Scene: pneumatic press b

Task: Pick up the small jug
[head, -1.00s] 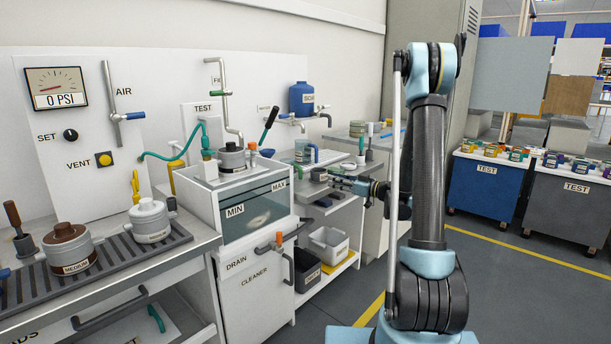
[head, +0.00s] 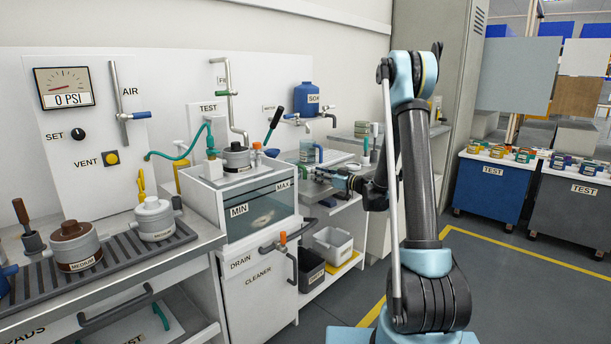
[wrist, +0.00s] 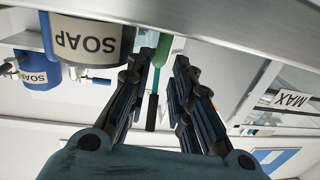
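My gripper (head: 314,174) is at the counter's front, just in front of and below the jug. In the wrist view, my gripper (wrist: 160,75) has its fingers apart, with nothing held. A green handle-like thing (wrist: 163,50) shows through the gap; its distance is unclear. The jug lies to one side of the fingers.
A blue soap container (head: 304,99) hangs on the wall above the jug. A washing tank (head: 240,210) with a lever stands left of my gripper.

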